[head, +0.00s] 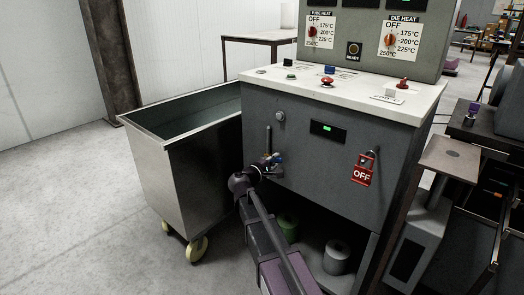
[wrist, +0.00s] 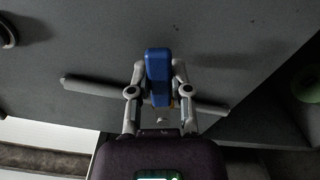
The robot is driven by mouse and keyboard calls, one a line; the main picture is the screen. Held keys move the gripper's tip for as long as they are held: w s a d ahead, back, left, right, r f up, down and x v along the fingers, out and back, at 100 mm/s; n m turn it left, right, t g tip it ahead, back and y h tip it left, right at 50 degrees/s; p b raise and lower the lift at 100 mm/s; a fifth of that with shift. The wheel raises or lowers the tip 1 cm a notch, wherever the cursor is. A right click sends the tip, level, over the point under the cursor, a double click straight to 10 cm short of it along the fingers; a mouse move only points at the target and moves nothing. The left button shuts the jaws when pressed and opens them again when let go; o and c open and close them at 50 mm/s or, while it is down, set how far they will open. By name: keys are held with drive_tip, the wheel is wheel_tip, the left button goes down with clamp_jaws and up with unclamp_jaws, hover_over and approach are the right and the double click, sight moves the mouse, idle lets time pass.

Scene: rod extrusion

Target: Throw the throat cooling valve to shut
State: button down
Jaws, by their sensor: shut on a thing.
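The throat cooling valve's blue lever handle (wrist: 158,64) is between my gripper's (wrist: 159,82) two fingers in the wrist view, and they are shut on it. The lever appears to lie across the grey pipe (wrist: 92,87), which runs behind it. In the head view my gripper (head: 272,162) is at the lower left of the grey cabinet front, and a small bit of blue (head: 278,157) shows at its tip. The pipe (head: 268,138) stands upright just above it there. The valve body is mostly hidden by my gripper.
A red OFF tag with a padlock (head: 362,174) hangs on the cabinet front to the right. A steel bin on wheels (head: 160,175) stands close on the left. A white control top (head: 350,91) is above.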

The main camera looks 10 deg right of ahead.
drive_tip(key=shift+s+d+f+m+b, duration=0.15)
drive_tip(key=shift+f+m+b, duration=0.4)
drive_tip(key=shift+m, duration=0.45)
drive_tip(key=shift+f, duration=0.15)
drive_tip(key=shift+f+m+b, duration=0.3)
drive_tip(key=shift+m+b, duration=0.1)
drive_tip(key=shift+m, duration=0.2)
drive_tip(key=shift+c, duration=2.4)
unclamp_jaws()
drive_tip(key=shift+r, duration=0.1)
drive_tip(key=v, duration=1.2)
